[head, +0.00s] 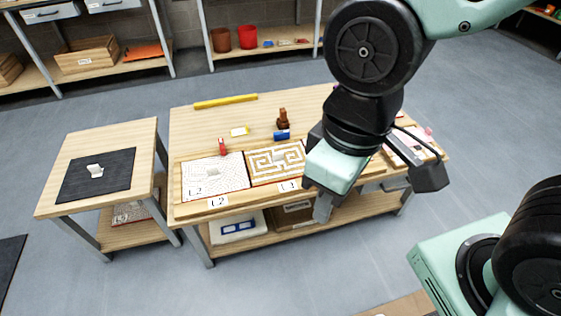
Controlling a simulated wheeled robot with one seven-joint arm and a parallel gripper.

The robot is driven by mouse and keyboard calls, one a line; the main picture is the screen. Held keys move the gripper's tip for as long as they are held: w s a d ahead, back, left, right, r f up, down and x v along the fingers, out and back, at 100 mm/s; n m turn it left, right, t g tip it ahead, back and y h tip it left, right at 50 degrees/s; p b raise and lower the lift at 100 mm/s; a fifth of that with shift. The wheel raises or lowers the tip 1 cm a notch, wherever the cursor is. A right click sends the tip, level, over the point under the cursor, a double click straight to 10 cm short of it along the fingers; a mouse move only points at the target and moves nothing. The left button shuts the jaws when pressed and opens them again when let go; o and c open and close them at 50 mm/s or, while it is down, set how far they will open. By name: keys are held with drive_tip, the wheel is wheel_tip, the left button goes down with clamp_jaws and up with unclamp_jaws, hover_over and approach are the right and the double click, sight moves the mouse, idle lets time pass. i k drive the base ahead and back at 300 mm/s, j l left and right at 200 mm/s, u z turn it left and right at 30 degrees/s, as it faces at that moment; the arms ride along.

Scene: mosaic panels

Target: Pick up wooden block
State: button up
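A dark brown wooden piece (283,119) stands upright on the large table, behind the mosaic panels; it is the likeliest wooden block, but it is too small to be sure. A blue block (282,135) lies just in front of it. My gripper (376,192) hangs over the front right part of the table, right of the brown piece and nearer the camera. Its two fingers are wide apart with nothing seen between them. My arm and gripper hide much of the table's right side, so other blocks there may be hidden.
The large table (185,130) holds a white mosaic panel (212,180), a maze-patterned panel (275,162), a red piece (222,147) and a yellow bar (225,101). A small table (130,140) with a dark mat (75,180) stands left. Shelves line the back; grey floor lies between.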

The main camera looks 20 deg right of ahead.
sight(282, 122)
drive_tip(key=i+l+u, duration=0.25)
drive_tip(key=i, duration=0.3)
drive_tip(key=i+l+u, duration=0.3)
drive_tip(key=i+l, duration=0.15)
